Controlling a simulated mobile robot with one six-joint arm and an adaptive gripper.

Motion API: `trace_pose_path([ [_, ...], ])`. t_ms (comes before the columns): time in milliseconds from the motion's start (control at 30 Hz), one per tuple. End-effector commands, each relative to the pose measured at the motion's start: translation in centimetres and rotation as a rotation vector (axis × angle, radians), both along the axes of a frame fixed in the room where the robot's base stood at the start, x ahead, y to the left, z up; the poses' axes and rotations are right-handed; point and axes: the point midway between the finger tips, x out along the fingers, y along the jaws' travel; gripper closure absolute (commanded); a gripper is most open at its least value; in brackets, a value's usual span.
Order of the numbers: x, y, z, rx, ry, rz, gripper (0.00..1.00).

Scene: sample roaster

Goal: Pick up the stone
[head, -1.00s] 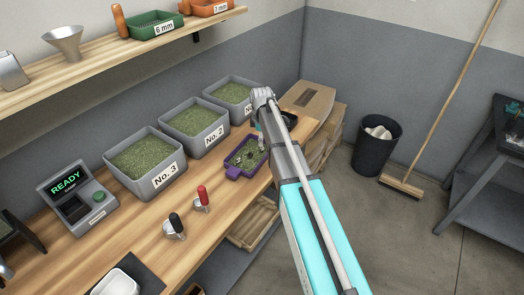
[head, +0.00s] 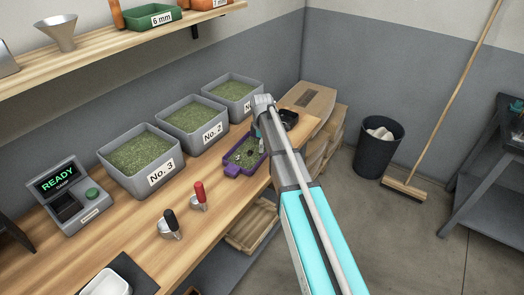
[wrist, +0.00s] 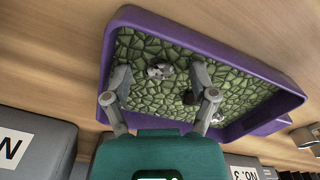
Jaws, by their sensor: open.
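A purple tray (wrist: 215,36) of green beans fills the middle of the wrist view. It also shows on the bench in the head view (head: 232,171). A pale grey, mottled stone (wrist: 158,71) lies on the beans. My gripper (wrist: 161,76) is open over the tray, one finger on each side of the stone. Whether the fingers touch the beans is unclear. A dark lump (wrist: 190,97) lies near the right finger, and another pale piece (wrist: 217,118) lies near the tray's edge. In the head view my arm hides most of the gripper.
Grey bins of green beans, including No. 3 (head: 162,176) and No. 2 (head: 212,134), stand along the wall behind the tray. Two scoops, one red-handled (head: 199,198) and one black-handled (head: 170,225), lie in front. A small black container (head: 289,118) is just right of my arm.

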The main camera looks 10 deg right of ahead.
Motion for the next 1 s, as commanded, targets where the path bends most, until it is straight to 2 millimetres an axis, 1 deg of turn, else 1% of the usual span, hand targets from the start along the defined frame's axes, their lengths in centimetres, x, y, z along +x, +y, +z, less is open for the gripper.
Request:
trace_pose_path([
  [600,0.00,0.00,-0.07,0.000,0.000,0.000,0.26],
  [667,0.00,0.00,-0.07,0.000,0.000,0.000,0.37],
  [700,0.00,0.00,-0.07,0.000,0.000,0.000,0.44],
  [933,0.00,0.00,-0.07,0.000,0.000,0.000,0.87],
  [1000,0.00,0.00,-0.07,0.000,0.000,0.000,0.87],
])
